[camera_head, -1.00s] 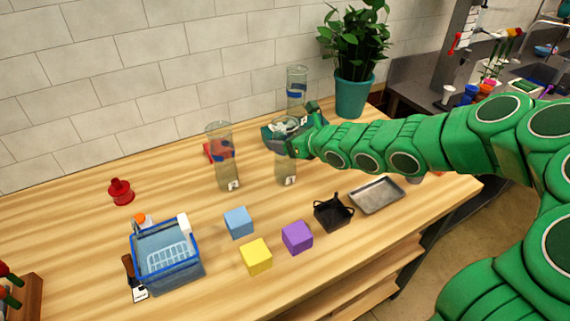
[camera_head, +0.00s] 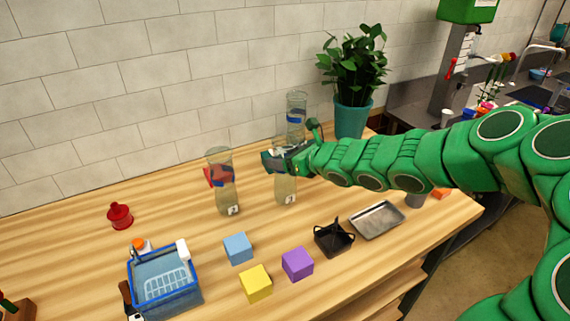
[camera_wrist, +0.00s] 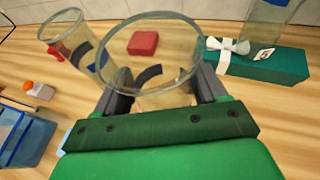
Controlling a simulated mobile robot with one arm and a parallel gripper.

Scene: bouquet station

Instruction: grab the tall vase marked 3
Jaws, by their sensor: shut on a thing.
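My gripper (camera_head: 279,159) is shut on the upper part of a tall clear glass vase (camera_head: 286,189), the middle of three. The held vase is upright; in the wrist view its round open rim (camera_wrist: 187,72) shows between my two fingers (camera_wrist: 160,98). I cannot read a number on it now. A second clear vase (camera_head: 224,190) stands to its left with a small white label too blurred to be sure of. A third vase (camera_head: 297,105) stands behind on the right, partly hidden by my gripper; its label is unreadable in the wrist view (camera_wrist: 268,12).
A green box with a white bow (camera_wrist: 265,63) lies close right of the held vase. A red block (camera_wrist: 143,43) shows through its glass. A potted plant (camera_head: 352,115) stands behind right. Blue, yellow and purple (camera_head: 297,264) cubes, a black caddy (camera_head: 333,238) and metal tray (camera_head: 377,220) stand in front.

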